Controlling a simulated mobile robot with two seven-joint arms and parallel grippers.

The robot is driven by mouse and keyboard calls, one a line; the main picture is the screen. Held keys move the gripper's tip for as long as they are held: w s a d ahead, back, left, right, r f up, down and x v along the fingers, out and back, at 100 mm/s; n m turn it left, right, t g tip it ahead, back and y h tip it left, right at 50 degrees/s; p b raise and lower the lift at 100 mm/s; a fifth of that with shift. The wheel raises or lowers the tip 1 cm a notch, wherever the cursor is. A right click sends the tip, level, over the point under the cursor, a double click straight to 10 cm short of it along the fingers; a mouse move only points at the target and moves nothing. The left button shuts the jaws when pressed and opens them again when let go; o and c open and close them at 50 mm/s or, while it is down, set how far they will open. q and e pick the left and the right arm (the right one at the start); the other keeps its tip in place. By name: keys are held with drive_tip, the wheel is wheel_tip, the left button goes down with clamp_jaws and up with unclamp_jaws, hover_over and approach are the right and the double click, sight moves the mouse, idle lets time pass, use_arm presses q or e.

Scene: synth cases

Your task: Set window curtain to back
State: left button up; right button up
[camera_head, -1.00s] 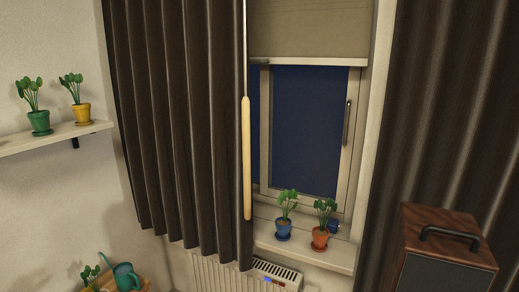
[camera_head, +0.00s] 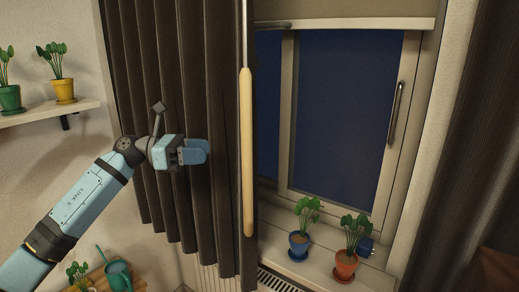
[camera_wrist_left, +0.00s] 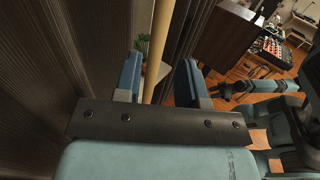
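The dark curtain (camera_head: 180,90) hangs in folds over the left part of the window. A pale wooden wand (camera_head: 246,150) hangs upright at its right edge and also shows in the left wrist view (camera_wrist_left: 160,45). My left gripper (camera_head: 206,152) is in front of the curtain, to the left of the wand in the head view, with a gap between them. In the left wrist view its two blue fingers (camera_wrist_left: 164,82) are apart, and the wand shows in line with the space between them. I see no contact with the wand.
Potted plants in a blue pot (camera_head: 299,245) and a terracotta pot (camera_head: 345,264) stand on the windowsill. A shelf (camera_head: 50,113) with potted plants is at the left. A green watering can (camera_head: 118,275) stands low at the left. Another dark curtain (camera_head: 470,130) hangs at the right.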

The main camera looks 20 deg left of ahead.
sight(248, 150)
use_arm(q)
drive_tip(key=p+x, duration=0.3)
drive_tip(key=x, duration=0.8)
drive_tip(key=shift+d+r, duration=0.1)
drive_tip(key=shift+d, duration=0.1)
drive_tip(key=shift+w+d+p, duration=0.2)
drive_tip(key=shift+d+p, duration=0.15)
drive_tip(key=shift+d, duration=0.35)
drive_tip(key=shift+c, duration=0.2)
clamp_jaws()
